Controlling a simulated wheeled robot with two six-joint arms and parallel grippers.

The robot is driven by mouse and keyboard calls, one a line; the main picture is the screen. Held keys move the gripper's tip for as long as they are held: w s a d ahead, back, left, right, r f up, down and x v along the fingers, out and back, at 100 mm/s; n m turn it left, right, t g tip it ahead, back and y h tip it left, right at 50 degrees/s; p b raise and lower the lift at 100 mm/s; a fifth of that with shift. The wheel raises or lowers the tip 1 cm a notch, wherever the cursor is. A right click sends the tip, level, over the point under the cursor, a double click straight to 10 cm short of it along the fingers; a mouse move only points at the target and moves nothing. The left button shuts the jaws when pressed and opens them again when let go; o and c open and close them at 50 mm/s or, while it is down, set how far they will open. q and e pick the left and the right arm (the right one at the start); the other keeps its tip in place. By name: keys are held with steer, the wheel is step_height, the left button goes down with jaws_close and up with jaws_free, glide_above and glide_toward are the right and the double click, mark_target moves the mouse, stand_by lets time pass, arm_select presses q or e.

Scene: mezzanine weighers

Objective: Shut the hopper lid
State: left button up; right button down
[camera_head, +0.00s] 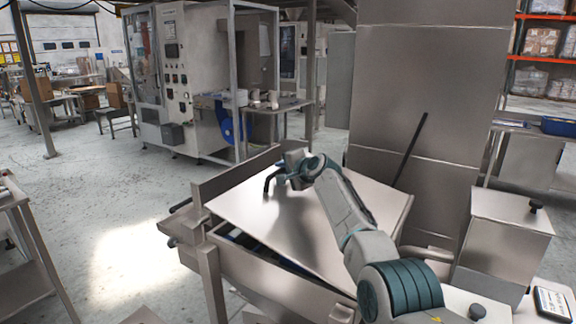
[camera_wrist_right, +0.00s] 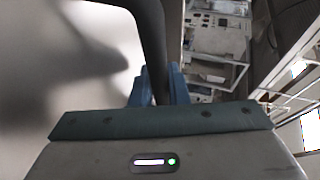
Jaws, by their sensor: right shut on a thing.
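The hopper lid (camera_head: 312,236) is a large flat metal plate over the hopper (camera_head: 270,273). It stands slightly raised, with a dark gap showing along its near edge. My right gripper (camera_head: 276,180) is at the lid's far left corner, shut on the dark lid handle (camera_head: 268,184). In the right wrist view the blue fingers (camera_wrist_right: 158,88) close around the dark handle (camera_wrist_right: 150,30), and the pale lid surface (camera_wrist_right: 60,60) fills the left side. My right arm crosses over the lid and hides part of its right side. My left gripper is not in view.
A tall metal cabinet (camera_head: 425,80) stands behind the hopper, with a black rod (camera_head: 410,150) slanting before it. A metal box with a black knob (camera_head: 510,215) is at right. A table (camera_head: 268,106) and machine (camera_head: 185,75) stand farther back. Open floor (camera_head: 120,190) lies at left.

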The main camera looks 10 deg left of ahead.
step_height(320, 180, down, 2)
steer(key=shift+w+a+f+b, duration=0.1)
steer(key=shift+a+b, duration=0.05)
steer(key=shift+b, duration=0.4)
steer(key=shift+f, duration=0.2)
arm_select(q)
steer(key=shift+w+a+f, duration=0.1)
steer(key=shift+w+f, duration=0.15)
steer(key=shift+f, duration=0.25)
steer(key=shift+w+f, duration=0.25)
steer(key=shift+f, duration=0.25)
arm_select(e)
steer(key=c, duration=1.4)
jaws_free()
steer(key=shift+r, duration=0.1)
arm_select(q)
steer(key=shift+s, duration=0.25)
arm_select(e)
steer(key=shift+d, duration=0.2)
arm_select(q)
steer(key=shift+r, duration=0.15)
arm_select(e)
steer(key=shift+a+r, duration=0.15)
